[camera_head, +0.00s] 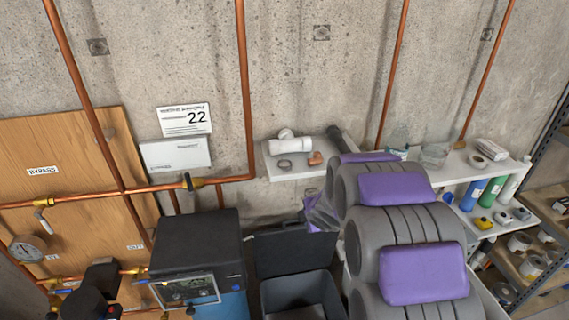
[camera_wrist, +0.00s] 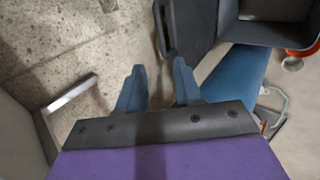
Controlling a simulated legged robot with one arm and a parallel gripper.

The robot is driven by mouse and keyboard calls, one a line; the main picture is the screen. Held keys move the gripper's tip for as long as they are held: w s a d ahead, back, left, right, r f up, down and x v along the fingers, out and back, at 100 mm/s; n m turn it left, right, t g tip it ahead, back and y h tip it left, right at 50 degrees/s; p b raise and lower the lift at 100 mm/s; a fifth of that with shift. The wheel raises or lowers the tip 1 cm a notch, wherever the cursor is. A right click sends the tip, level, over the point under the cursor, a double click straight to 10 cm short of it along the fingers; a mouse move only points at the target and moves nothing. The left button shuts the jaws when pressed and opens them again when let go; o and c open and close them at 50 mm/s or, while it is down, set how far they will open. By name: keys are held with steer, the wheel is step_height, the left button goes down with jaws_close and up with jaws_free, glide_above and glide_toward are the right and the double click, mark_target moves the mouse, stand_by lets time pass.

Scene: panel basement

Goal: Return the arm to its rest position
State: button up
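My arm, with grey joints and purple covers, rises through the lower right middle of the head view and stands folded in front of the wall. In the wrist view my gripper (camera_wrist: 159,82) shows two blue-grey fingers with a clear gap between them. Nothing is held between them. The fingers point over a speckled concrete floor (camera_wrist: 50,35) and toward a dark flat piece (camera_wrist: 186,28). In the head view the fingers cannot be made out; the arm's own links may hide them.
An open dark bin (camera_head: 300,292) lies left of my arm, beside a black-topped unit (camera_head: 197,244). Behind are a small shelf (camera_head: 285,173) with pipe fittings and a right shelf (camera_head: 456,170) with bottles below. Copper pipes (camera_head: 246,90) run along the wall. A metal bar (camera_wrist: 70,93) shows near my gripper.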

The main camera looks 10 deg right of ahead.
steer(key=shift+s, duration=0.1)
steer(key=s+d+f+m+g+h+b, duration=0.2)
steer(key=s+m+b, duration=0.35)
steer(key=s, duration=0.35)
steer(key=s+d+f+m+g+h+b, duration=0.1)
steer(key=s+d+f+m+g+b, duration=0.1)
steer(key=s+m+b, duration=0.45)
steer(key=s+a+f+m+g+y+b, duration=0.1)
steer(key=s+a+f+m+g+b, duration=0.1)
steer(key=s, duration=0.7)
steer(key=s+a+f+m+g+y+b, duration=0.1)
steer(key=s+b, duration=0.4)
steer(key=s, duration=0.5)
steer(key=s+a+f+m+g+b, duration=0.2)
steer(key=s+a+f+m+b, duration=0.1)
steer(key=s, duration=0.7)
steer(key=shift+a+f+g+y+b, duration=0.4)
steer(key=shift+a+f, duration=0.2)
steer(key=shift+a, duration=0.65)
